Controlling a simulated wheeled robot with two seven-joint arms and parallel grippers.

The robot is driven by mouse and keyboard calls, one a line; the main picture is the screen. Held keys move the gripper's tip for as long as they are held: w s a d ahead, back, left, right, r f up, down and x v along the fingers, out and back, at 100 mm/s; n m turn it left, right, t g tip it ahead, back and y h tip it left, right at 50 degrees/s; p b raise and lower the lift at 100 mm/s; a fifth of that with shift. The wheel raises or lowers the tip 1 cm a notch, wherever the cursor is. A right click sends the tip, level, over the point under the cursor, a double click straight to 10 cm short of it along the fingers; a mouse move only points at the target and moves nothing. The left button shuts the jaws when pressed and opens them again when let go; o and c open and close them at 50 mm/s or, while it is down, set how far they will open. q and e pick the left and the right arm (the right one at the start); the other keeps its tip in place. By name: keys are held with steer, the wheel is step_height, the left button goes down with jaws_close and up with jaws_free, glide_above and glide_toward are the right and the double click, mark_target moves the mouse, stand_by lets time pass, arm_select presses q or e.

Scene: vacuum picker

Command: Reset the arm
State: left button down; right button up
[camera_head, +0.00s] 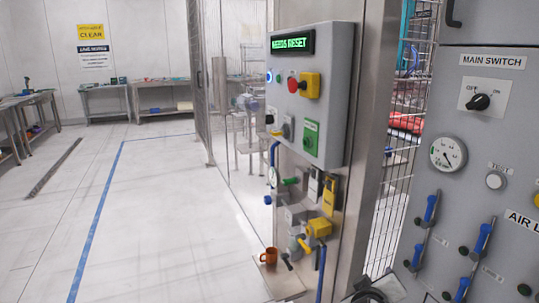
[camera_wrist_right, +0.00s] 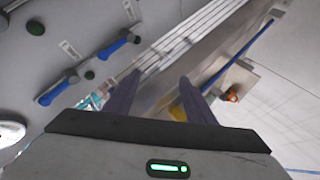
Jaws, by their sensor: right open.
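A grey control box (camera_head: 337,90) is on a steel post at the centre of the head view. Its green-lit display (camera_head: 290,43) appears to read "NEEDS RESET". A blue-white button (camera_head: 269,76), a red knob (camera_head: 292,85) beside a yellow plate (camera_head: 310,85), and a green plate (camera_head: 311,138) are on its face. My right gripper (camera_wrist_right: 158,80) is open and empty in the wrist view, its two dark fingers apart with the steel post's edge behind them. In the head view, a dark part at the bottom edge may be my right arm. My left gripper is not in view.
A grey panel (camera_head: 480,140) with a main switch (camera_head: 480,102), gauge (camera_head: 448,153) and blue-handled valves stands at the right. Open floor (camera_head: 165,220) lies left.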

steer(key=s+a+f+y, duration=0.3)
steer(key=s+f, duration=0.6)
steer(key=f, duration=0.2)
steer(key=s+a+f+y, duration=0.2)
steer(key=s+f, duration=0.1)
steer(key=s, duration=0.5)
steer(key=s+a+f+m+g+y, duration=0.1)
steer(key=s+a+f+y, duration=0.1)
steer(key=s, duration=0.5)
steer(key=s+a+f+g+y, duration=0.1)
steer(key=s+a+f, duration=0.2)
steer(key=s, duration=0.5)
steer(key=shift+s+a+f+m+y, duration=0.15)
steer(key=shift+s+f+m+y, duration=0.2)
steer(key=shift+f, duration=0.25)
